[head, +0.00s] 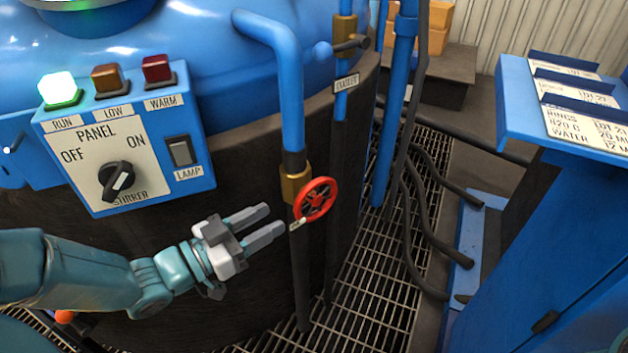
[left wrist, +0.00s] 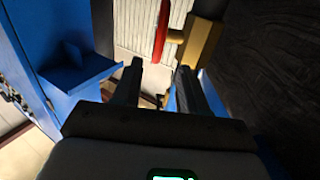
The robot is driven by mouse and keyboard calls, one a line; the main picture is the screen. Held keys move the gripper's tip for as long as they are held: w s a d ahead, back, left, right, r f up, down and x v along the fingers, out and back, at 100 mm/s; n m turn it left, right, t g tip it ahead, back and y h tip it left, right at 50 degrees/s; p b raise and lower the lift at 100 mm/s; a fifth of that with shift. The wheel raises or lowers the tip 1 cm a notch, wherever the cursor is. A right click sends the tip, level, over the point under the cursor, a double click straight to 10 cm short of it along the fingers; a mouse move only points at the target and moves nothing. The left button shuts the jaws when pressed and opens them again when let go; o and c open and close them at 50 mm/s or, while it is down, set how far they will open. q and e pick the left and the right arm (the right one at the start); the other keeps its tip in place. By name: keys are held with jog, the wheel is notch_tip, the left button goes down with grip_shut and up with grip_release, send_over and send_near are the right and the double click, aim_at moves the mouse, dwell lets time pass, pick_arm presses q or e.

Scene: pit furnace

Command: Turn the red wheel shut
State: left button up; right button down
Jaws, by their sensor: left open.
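The red wheel (head: 315,200) is a small spoked handwheel on a brass valve (head: 294,184) in a vertical pipe, blue above and dark below. In the left wrist view the wheel (left wrist: 162,30) shows edge-on beside the brass valve body (left wrist: 200,45), beyond the fingertips. My left gripper (head: 272,222) is open and empty, just left of and slightly below the wheel, its fingers pointing toward it. A small pale tag (head: 297,224) sits by the wheel's lower left. I see no contact between fingers and wheel. My right gripper is not in view.
A blue control panel (head: 120,140) with lamps and a knob is mounted on the vessel above my left arm. A second pipe with a brass valve (head: 345,30) stands behind. A blue stand with cards (head: 510,100) is at the right. Hoses (head: 420,220) cross the grated floor (head: 375,290).

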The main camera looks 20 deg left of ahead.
aim_at(296, 209)
pick_arm(q)
jog(key=shift+w+d+r+p, duration=0.3)
jog(key=shift+w+d+p, duration=0.15)
jog(key=shift+w+d, duration=0.05)
jog(key=shift+w+d+f+b, duration=0.4)
jog(key=shift+w+d+b, duration=0.25)
jog(key=shift+w+b, duration=0.15)
jog(key=b+x, duration=0.1)
jog(key=x, duration=0.7)
jog(key=shift+w+a, duration=0.1)
jog(key=shift+w, duration=0.15)
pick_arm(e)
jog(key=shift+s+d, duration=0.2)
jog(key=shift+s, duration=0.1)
pick_arm(q)
grip_shut()
